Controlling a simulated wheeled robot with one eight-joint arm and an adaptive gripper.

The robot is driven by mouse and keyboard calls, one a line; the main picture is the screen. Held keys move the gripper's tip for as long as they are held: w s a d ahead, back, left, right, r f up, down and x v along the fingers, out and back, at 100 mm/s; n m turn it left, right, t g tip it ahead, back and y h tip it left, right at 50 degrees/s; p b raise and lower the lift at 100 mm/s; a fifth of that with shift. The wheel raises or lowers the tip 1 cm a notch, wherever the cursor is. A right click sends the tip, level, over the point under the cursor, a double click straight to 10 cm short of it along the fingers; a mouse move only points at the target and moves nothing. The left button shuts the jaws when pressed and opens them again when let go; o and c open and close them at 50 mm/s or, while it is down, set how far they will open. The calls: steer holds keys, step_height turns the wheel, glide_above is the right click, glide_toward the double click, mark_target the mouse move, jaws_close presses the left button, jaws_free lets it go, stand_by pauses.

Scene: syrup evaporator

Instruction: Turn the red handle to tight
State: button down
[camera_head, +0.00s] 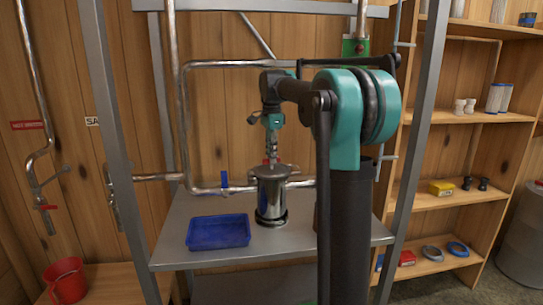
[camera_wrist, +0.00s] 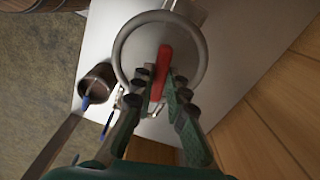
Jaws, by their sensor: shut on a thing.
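The red handle (camera_wrist: 163,62) lies across the top of the round metal canister (camera_wrist: 126,45) in the wrist view. My gripper (camera_wrist: 160,84) comes from below in that view, with a finger on each side of the handle, shut on it. In the head view, my gripper (camera_head: 271,157) points down over the shiny canister (camera_head: 271,196), which stands upright on the grey metal table. The handle shows there only as a bit of red at the fingertips. How tight the handle is cannot be told.
A blue tray (camera_head: 219,232) sits on the table left of the canister. A steel pipe (camera_head: 160,177) runs behind the canister, with a blue valve lever (camera_head: 224,180) on it. A brown cup (camera_wrist: 97,83) stands near the canister. Grey frame posts (camera_head: 112,130) flank the table.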

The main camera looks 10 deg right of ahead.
stand_by(0.3)
steer(key=c, duration=1.5)
jaws_free()
steer(key=shift+c, duration=0.2)
step_height(320, 180, up, 12)
